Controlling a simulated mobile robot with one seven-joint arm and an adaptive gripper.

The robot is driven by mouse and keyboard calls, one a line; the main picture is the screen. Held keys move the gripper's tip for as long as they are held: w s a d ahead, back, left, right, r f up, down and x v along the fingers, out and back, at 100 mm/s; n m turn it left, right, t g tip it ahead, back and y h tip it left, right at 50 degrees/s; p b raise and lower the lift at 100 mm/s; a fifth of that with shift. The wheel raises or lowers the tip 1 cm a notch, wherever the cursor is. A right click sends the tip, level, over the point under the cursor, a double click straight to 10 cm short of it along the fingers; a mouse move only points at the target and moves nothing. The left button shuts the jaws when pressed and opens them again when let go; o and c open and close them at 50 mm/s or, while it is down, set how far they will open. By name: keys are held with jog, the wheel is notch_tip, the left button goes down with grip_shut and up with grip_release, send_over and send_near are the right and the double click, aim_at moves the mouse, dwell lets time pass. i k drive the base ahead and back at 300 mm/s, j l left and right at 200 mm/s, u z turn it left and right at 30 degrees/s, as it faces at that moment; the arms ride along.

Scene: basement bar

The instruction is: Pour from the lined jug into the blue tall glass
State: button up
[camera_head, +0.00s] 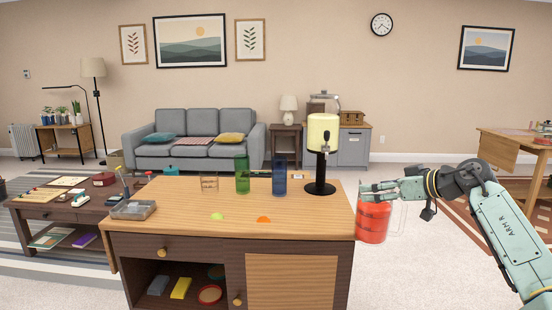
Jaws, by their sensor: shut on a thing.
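The blue tall glass (280,177) stands upright on the wooden counter top, near its back edge. A red jug (372,224) with faint lines around it is just right of the counter's right edge, about upright, its clear handle on its right side. My gripper (372,190) comes in from the right and is shut on the jug near its top. The fingers hide part of the rim, and the jug's inside is not visible. The jug is well to the right of the glass and in front of it.
A green tall glass (242,176) stands close left of the blue one. A cream-topped lamp-like stand (322,133) on a black base is between the blue glass and the jug. A small wire rack (209,184) and grey tray (132,210) are further left. The front counter holds two flat spots.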

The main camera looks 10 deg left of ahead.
aim_at(278, 163)
jog(key=i+j, duration=0.7)
jog(key=j, duration=0.25)
